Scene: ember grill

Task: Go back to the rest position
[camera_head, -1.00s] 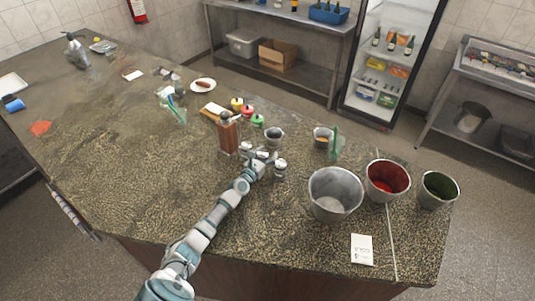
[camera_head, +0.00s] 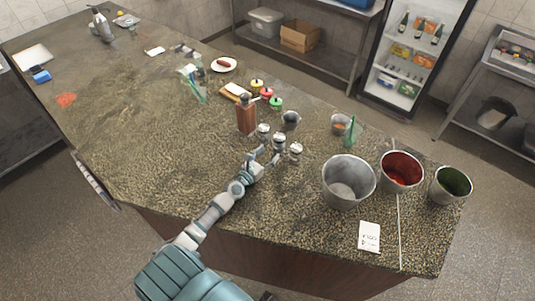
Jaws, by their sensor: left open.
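My left arm comes in from the bottom left over the stone counter (camera_head: 150,130). My left gripper (camera_head: 270,156) is open and empty, its fingers pointing toward three small silver-topped shakers. The shakers stand in a slanted row: one at the left (camera_head: 264,131), one in the middle (camera_head: 279,141) and one at the right (camera_head: 296,151). The gripper is just on the near side of them; whether a fingertip touches one cannot be told. My right gripper is not in view.
A brown wooden grinder (camera_head: 246,117) stands behind the shakers. A grey bucket (camera_head: 348,183), a red-lined bucket (camera_head: 402,172) and a green-lined bucket (camera_head: 450,186) stand at the right. A white card (camera_head: 369,237) lies near the front edge.

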